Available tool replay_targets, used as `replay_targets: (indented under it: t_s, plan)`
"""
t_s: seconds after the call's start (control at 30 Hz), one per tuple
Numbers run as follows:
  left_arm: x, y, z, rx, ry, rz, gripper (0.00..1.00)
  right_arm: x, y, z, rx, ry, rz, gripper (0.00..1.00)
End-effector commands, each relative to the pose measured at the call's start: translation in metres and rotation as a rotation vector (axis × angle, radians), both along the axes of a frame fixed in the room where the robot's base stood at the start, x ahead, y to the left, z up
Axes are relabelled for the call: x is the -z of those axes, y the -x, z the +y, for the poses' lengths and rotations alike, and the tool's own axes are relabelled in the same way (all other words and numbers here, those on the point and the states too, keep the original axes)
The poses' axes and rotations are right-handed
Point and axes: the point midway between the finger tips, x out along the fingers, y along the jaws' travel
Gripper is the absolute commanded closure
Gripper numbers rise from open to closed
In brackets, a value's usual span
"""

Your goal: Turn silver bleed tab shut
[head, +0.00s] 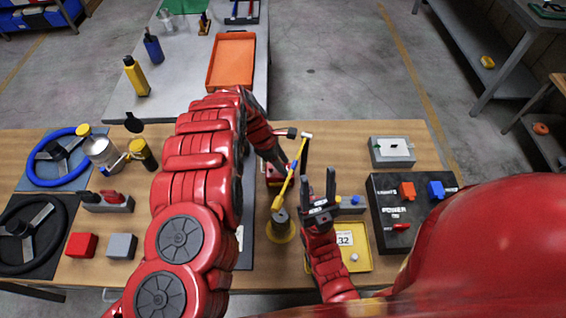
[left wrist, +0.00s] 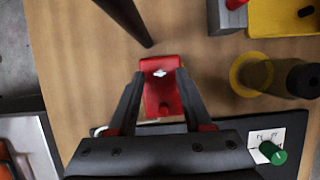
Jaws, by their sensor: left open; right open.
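A red block (left wrist: 159,98) lies between the fingers of my left gripper (left wrist: 161,76) in the left wrist view. A small silver tab (left wrist: 160,73) sits on its upper face. My left gripper is open, one finger on each side of the block; I cannot tell whether they touch it. In the head view, only a bit of the red block (head: 273,175) shows past my left arm, and the tab cannot be made out. My right gripper (head: 318,182) is open and empty, to the right of the block, its fingers pointing away from me.
A yellow-ringed dark post (head: 281,226) stands near my right gripper, with a yellow rod (head: 290,175) above it. A yellow tray (head: 350,258) and a black power box (head: 392,218) are to the right. A green knob (left wrist: 272,153) shows in the left wrist view.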

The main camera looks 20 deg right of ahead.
Motion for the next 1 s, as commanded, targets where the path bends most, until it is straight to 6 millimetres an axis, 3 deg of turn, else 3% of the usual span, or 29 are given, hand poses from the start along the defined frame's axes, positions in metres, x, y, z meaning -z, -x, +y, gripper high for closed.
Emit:
replay_targets:
  t_s: [0.27, 0.37, 0.47, 0.5, 0.53, 0.73, 0.87, 1.0]
  plan:
    - [-0.014, -0.003, 0.005, -0.003, 0.002, 0.0, 0.5, 0.007, 0.0, 0.0, 0.0, 0.0, 0.0, 0.5]
    - [-0.026, -0.004, 0.01, -0.002, 0.004, 0.0, 0.5, 0.012, 0.0, 0.0, 0.0, 0.0, 0.0, 0.5]
    - [-0.052, -0.007, 0.019, -0.002, 0.003, -0.001, 0.5, 0.009, 0.0, 0.0, 0.0, 0.0, 0.0, 0.5]
    - [-0.063, -0.007, 0.022, -0.001, 0.004, -0.001, 0.5, 0.006, 0.0, 0.0, 0.0, 0.0, 0.0, 0.5]
    - [-0.076, -0.008, 0.024, 0.0, 0.002, 0.0, 0.5, -0.011, 0.0, 0.0, 0.0, 0.0, 0.001, 0.5]
    - [-0.119, -0.013, 0.042, -0.001, 0.001, 0.0, 0.5, -0.053, 0.0, 0.0, 0.0, 0.0, 0.0, 0.5]
    - [-0.142, -0.016, 0.052, -0.001, 0.001, -0.001, 0.5, -0.071, 0.0, 0.0, 0.0, 0.0, 0.0, 0.5]
    - [-0.154, -0.019, 0.058, -0.001, 0.002, -0.004, 0.5, -0.075, 0.0, 0.0, 0.0, 0.0, 0.0, 0.5]
